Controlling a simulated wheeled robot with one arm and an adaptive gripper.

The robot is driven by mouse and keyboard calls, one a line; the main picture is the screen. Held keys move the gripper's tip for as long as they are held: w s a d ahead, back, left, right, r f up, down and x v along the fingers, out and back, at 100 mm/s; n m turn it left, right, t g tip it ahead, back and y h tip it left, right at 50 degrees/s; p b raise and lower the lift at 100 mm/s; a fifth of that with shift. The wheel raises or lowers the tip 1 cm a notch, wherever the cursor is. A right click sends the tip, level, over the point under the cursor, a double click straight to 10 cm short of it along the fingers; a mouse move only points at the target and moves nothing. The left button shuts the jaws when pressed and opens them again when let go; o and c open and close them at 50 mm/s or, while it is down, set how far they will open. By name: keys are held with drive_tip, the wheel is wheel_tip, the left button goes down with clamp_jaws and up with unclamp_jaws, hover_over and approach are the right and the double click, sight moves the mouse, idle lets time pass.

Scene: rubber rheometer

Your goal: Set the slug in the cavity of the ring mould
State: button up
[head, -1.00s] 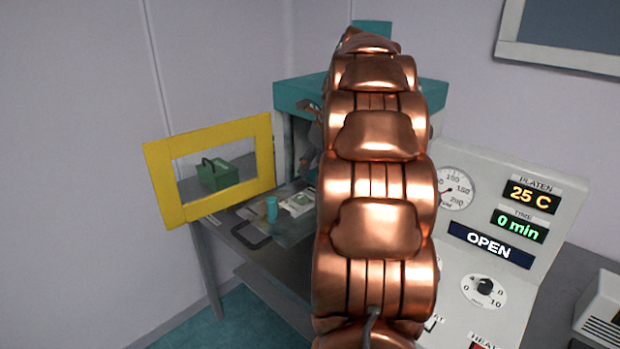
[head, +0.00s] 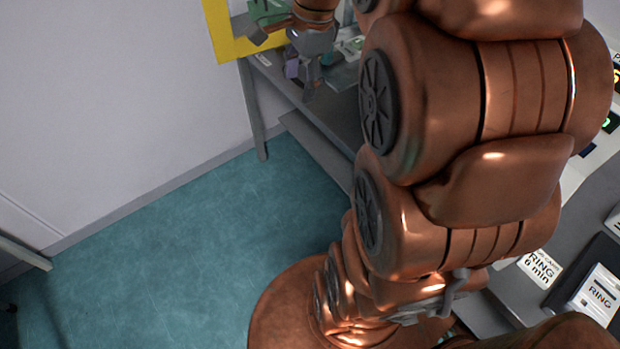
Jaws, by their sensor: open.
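My gripper (head: 283,66) is at the top of the head view, over the front of the grey bench. Its dark fingers are spread apart and it is open. A small purple piece (head: 292,66) shows between the fingers; I cannot tell what it is or whether it touches them. I cannot make out the slug or the ring mould for certain. My copper arm hides much of the bench and the press.
The yellow guard frame (head: 226,48) stands at upper left, close to my gripper. A green box (head: 268,10) is behind it. The grey bench (head: 345,108) has a lower shelf. Cards marked RING (head: 540,268) lie at right. The teal floor (head: 180,260) is clear at left.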

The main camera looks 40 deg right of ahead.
drive_tip(key=s+a+f+n+g, duration=0.1)
drive_tip(key=s+a+f+n, duration=0.2)
drive_tip(key=s+n, duration=0.3)
drive_tip(key=s+a+f+n+g+h, duration=0.1)
drive_tip(key=s+a+f+n, duration=0.2)
drive_tip(key=s+a+n, duration=0.2)
drive_tip(key=s+a+f+n+g, duration=0.1)
drive_tip(key=s+a+f+n, duration=0.2)
drive_tip(key=s+n, duration=0.5)
drive_tip(key=shift+s+a, duration=0.25)
drive_tip(key=shift+a, duration=0.55)
drive_tip(key=shift+c, duration=0.3)
